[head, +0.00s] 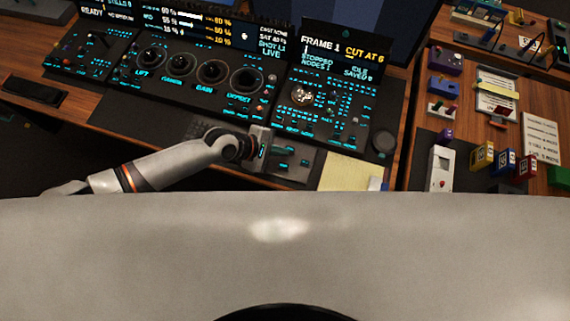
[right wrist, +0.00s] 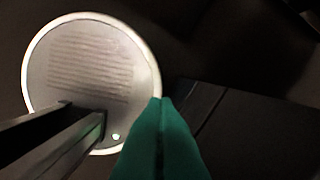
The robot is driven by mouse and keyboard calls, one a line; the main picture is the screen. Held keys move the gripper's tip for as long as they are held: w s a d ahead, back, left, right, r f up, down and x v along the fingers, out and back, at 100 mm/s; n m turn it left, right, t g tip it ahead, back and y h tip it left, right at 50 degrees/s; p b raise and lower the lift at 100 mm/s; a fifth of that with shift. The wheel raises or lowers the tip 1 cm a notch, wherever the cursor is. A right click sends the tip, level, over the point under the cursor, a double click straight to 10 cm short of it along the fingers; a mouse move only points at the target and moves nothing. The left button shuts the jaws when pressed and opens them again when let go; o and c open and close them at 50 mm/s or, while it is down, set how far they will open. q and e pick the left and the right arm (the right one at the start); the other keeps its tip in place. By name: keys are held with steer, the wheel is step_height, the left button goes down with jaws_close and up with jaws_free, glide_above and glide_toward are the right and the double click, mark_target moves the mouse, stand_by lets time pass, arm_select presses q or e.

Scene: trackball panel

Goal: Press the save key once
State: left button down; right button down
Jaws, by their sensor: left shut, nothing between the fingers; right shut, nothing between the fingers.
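In the head view, the right console panel (head: 318,100) carries a trackball (head: 302,95) and several small keys with lit cyan labels. The labels are too small to read, so I cannot tell which key is save. The display above it (head: 340,52) reads FRAME 1, CUT AT 6, STOPPED and a line with SAVED. My left gripper (head: 262,149) is shut and empty, at the front of the console below the trackball panel. In the right wrist view, my right gripper (right wrist: 162,110) shows as two teal fingers shut together, with nothing between them.
Left of the trackball panel is a panel with several round knobs (head: 210,72). A yellow pad (head: 350,172) and a dark round knob (head: 382,142) lie at the console's front right. Coloured blocks (head: 482,155) stand on the right table. A pale disc (right wrist: 90,70) fills the right wrist view's left.

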arm_select(q)
steer(key=b, duration=0.7)
glide_above(280, 167)
step_height(280, 167, down, 7)
steer(key=shift+f, duration=0.5)
stand_by(1.1)
steer(key=shift+f, duration=0.1)
steer(key=shift+f+b, duration=0.35)
